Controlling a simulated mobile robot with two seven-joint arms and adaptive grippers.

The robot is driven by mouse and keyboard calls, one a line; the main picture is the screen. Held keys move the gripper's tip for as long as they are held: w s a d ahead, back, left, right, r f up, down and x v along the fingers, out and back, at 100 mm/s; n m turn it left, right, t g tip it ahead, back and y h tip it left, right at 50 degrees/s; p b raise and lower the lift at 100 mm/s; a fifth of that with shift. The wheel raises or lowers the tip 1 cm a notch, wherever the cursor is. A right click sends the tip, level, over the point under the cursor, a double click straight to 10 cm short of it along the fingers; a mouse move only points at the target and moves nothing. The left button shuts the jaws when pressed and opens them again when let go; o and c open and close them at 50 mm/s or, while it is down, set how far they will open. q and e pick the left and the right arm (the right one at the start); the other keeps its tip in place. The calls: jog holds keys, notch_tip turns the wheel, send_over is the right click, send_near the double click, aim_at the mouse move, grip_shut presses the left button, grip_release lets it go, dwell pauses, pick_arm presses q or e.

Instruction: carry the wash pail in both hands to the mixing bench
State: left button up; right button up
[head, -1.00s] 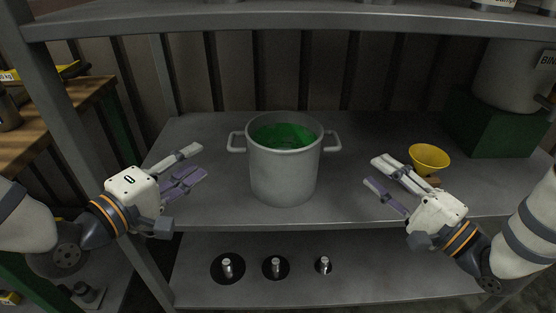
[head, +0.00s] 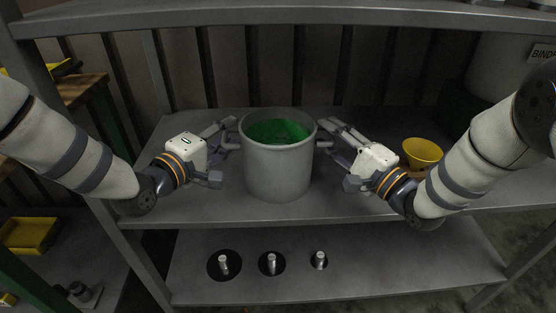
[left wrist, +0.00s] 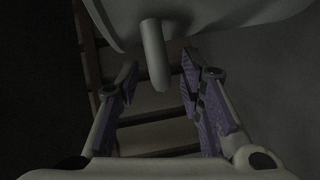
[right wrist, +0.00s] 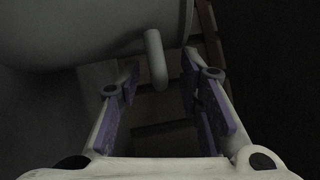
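In the left wrist view the handle (left wrist: 155,55) hangs between the spread fingers (left wrist: 157,85), with gaps on both sides. In the right wrist view the other handle (right wrist: 155,60) is between the open fingers (right wrist: 158,85), also with gaps. The mixing bench cannot be made out for certain.
A yellow funnel (head: 423,152) stands on the shelf right of my right gripper. A large bin (head: 505,75) is at the back right. An upper shelf (head: 278,22) spans above the pail. A lower shelf (head: 340,280) holds several small metal pieces. A wooden-topped bench (head: 85,92) is at the left.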

pick_arm(q)
jog(key=shift+c, duration=0.4)
pick_arm(e)
jog(key=shift+c, duration=0.3)
pick_arm(q)
grip_shut()
pick_arm(e)
grip_shut()
jog(key=shift+r, duration=0.1)
